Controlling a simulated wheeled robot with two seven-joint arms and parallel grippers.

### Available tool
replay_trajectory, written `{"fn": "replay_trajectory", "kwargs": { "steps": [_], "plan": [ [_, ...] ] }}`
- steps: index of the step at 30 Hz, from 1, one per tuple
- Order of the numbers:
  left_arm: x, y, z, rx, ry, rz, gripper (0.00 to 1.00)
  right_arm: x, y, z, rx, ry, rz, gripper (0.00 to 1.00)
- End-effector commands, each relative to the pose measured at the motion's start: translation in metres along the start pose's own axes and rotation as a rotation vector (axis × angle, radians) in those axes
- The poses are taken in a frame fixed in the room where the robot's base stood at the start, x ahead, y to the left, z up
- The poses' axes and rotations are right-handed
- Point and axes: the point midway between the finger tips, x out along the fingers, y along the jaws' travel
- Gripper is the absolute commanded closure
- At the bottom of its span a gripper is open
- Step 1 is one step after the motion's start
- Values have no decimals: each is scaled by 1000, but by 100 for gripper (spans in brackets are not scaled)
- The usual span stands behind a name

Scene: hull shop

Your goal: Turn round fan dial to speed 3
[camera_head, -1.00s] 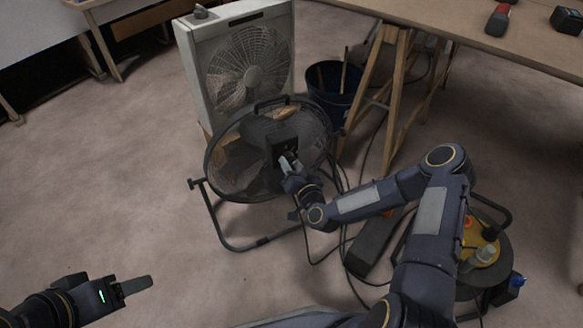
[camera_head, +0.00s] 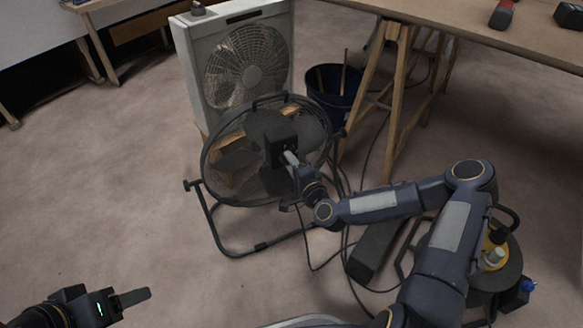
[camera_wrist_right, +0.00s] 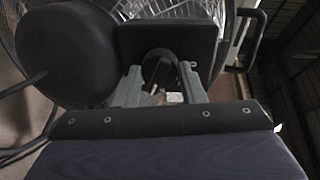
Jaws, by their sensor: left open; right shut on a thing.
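The round floor fan (camera_head: 232,165) stands on a black tube stand in the middle of the head view, with its dark control box (camera_head: 280,150) towards me. In the right wrist view the black dial (camera_wrist_right: 158,68) sits on the control box (camera_wrist_right: 130,45), between the fingers of my right gripper (camera_wrist_right: 158,85). My right gripper (camera_head: 291,158) is at the box and shut on the dial. The dial's speed marks cannot be read. My left gripper (camera_head: 134,297) is open and empty over the floor at the lower left.
A white box fan (camera_head: 185,70) stands behind the round fan. A dark blue bucket (camera_head: 325,95) and a wooden trestle table (camera_head: 440,25) are at its right. Cables and a yellow-and-black machine (camera_head: 490,258) lie near my right arm. The left floor is clear.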

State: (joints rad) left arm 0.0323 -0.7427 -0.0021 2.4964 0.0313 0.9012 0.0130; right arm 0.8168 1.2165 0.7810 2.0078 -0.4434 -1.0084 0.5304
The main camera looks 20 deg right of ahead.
Motion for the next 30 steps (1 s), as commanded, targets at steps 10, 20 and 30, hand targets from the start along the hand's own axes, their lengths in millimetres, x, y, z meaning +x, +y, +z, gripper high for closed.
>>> {"fn": "replay_trajectory", "kwargs": {
  "steps": [10, 20, 30],
  "plan": [
    [12, -6, 6, 0, 0, 0, 42, 0, 2, -1, 260, -15, -8, 86],
    [16, -8, 8, 0, 0, 0, 42, 0, 1, -1, 380, -24, -12, 87],
    [17, -8, 8, 0, 0, 0, 42, 0, 1, -1, 402, -26, -13, 86]
  ]
}}
